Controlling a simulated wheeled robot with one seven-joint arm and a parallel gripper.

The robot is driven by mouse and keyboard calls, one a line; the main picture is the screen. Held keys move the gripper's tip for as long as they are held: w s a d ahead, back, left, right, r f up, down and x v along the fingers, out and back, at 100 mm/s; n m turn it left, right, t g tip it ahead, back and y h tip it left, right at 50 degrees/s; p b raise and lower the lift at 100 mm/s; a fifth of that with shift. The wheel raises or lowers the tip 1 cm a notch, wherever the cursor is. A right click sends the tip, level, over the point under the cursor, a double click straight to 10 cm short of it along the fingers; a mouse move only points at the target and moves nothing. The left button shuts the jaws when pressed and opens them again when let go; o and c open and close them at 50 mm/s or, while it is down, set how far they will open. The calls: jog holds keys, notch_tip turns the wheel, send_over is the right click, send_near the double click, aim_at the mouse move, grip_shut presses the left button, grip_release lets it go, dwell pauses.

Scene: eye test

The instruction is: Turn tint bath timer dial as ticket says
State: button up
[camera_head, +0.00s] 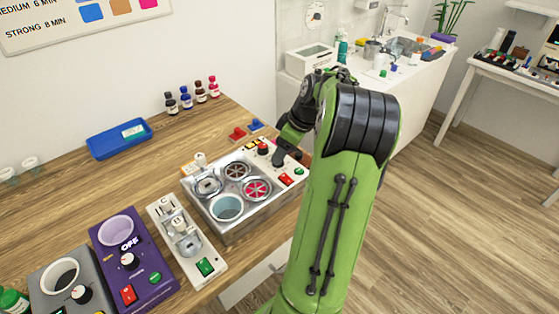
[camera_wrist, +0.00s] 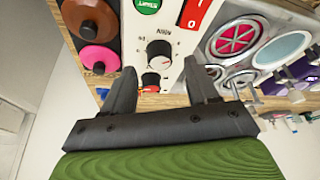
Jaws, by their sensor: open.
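The tint bath unit (camera_head: 225,237) is a metal box with several round wells and a white control panel along its far right side. In the wrist view, its black timer dial (camera_wrist: 158,50) sits on the white panel (camera_wrist: 135,32), with small printing around it too small to read. My gripper (camera_wrist: 159,66) is open and empty, its fingertips on either side of the dial's near edge; whether they touch it I cannot tell. In the head view my gripper (camera_head: 281,158) hangs over the panel and hides the dial. A small card (camera_head: 133,131) lies in the blue tray (camera_head: 105,143); its text is unreadable.
A red button (camera_head: 263,147) is beside my gripper; red (camera_head: 285,179) and green (camera_head: 298,171) switches are close by. A wall chart (camera_head: 60,28) reads "MEDIUM 6 MIN" and "STRONG 8 MIN". Purple (camera_head: 151,290) and white (camera_head: 163,236) devices stand in front. Small bottles (camera_head: 185,97) stand behind.

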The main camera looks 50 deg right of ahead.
jog(key=x, duration=0.3)
jog(key=shift+r, duration=0.1)
jog(key=c, duration=1)
jog(key=shift+c, duration=0.2)
jog(key=shift+m, duration=0.3)
jog(key=m+h, duration=0.1)
jog(key=m, duration=0.1)
jog(key=m+h+b, duration=0.1)
jog(key=m, duration=0.1)
jog(key=shift+w+a, duration=0.1)
jog(key=shift+a, duration=0.1)
jog(key=m+h, duration=0.1)
jog(key=m, duration=0.2)
jog(key=m+g+h, duration=0.1)
jog(key=m, duration=0.2)
jog(key=shift+w+a+b, duration=0.1)
jog(key=shift+b, duration=0.25)
jog(key=m+g+h, duration=0.1)
jog(key=m, duration=0.3)
jog(key=shift+w+r, duration=0.1)
jog(key=m+g+p, duration=0.1)
jog(key=m+g, duration=0.1)
jog(key=m, duration=0.3)
jog(key=shift+m+g, duration=0.3)
jog(key=shift+m, duration=0.2)
